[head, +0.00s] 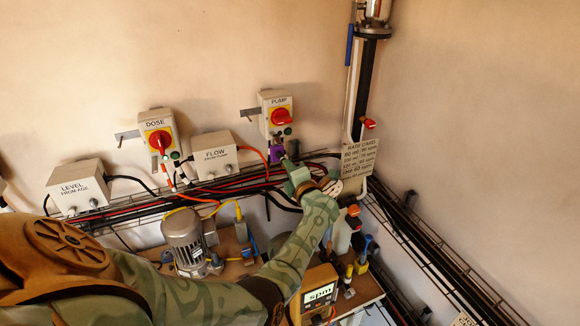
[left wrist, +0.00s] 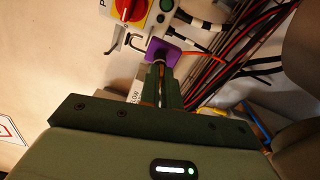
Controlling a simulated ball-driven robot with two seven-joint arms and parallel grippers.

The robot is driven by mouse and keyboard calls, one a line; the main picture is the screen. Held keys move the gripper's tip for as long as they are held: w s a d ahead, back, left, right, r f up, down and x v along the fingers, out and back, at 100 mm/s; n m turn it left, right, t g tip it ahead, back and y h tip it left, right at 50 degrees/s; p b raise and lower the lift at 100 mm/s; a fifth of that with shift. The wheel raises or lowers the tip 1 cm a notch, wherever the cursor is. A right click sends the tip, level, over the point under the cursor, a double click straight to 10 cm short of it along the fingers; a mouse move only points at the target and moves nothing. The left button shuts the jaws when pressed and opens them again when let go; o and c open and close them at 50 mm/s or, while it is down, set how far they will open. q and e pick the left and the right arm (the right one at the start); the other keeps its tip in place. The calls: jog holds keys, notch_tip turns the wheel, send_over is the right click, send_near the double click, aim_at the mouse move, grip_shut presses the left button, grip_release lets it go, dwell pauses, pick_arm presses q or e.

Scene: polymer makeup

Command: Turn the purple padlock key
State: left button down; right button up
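The purple padlock (head: 277,151) hangs below the PUMP switch box on the back wall. In the left wrist view the purple padlock (left wrist: 168,52) is just beyond my fingertips, its shackle on a dark hasp. My left gripper (head: 291,167) reaches up to the padlock's underside. In the left wrist view my left gripper (left wrist: 163,72) has its two dark green fingers close together, with a thin brassy strip between them, which looks like the key. The fingers hide most of the key, so its turn angle cannot be told. My right gripper is not in view.
The PUMP box (head: 275,112) has a red rotary switch. The DOSE box (head: 158,135) and FLOW box (head: 214,154) are to its left. Cables and a wire tray run close below. A rate card (head: 358,158) and a vertical pipe (head: 362,85) stand at the right.

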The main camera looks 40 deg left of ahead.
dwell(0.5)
pick_arm(q)
jog(key=c, duration=1.6)
grip_release()
jog(key=shift+a, duration=0.1)
